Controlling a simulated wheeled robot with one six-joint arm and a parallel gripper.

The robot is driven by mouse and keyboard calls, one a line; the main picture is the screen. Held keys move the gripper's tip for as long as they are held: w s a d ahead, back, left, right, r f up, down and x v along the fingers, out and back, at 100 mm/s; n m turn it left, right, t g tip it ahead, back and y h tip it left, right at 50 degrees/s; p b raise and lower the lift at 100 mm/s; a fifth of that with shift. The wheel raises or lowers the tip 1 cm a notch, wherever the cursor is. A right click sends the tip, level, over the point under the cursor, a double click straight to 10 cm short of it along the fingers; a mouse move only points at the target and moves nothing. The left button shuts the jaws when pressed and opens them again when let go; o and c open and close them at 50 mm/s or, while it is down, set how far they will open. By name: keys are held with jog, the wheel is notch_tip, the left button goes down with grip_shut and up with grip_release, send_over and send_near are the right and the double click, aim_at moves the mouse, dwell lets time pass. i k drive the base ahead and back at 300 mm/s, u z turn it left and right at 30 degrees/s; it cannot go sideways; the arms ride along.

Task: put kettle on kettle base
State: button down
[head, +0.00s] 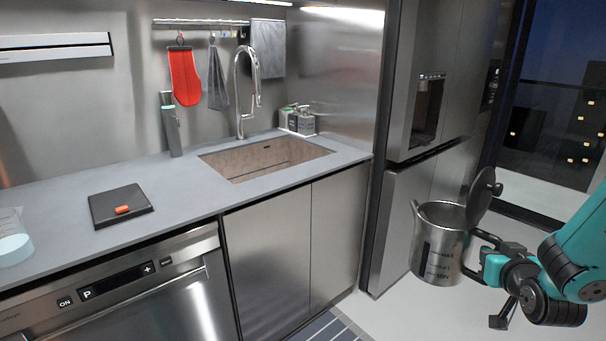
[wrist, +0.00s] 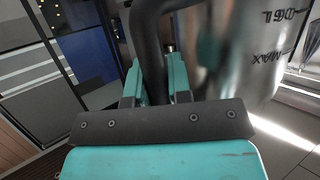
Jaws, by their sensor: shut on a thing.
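The kettle (head: 438,247) is a steel vessel with dark markings and a dark lid that stands open. It hangs in the air at the right of the head view, beyond the counter's right end and in front of the fridge. My gripper (head: 481,262) is shut on its dark handle. In the wrist view the handle (wrist: 146,35) passes between the teal fingers (wrist: 160,75), with the kettle's shiny wall (wrist: 245,50) beside it. The kettle base appears to be the flat black square (head: 105,209) with an orange switch on the counter at the left.
A measuring jug (head: 12,240) stands at the counter's left edge. The sink (head: 262,158) and tall tap (head: 240,95) are right of the base. A grey bottle (head: 171,125) stands by the wall. The counter around the base is mostly clear.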

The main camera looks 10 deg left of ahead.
aim_at(120, 196)
jog(key=u, duration=1.3)
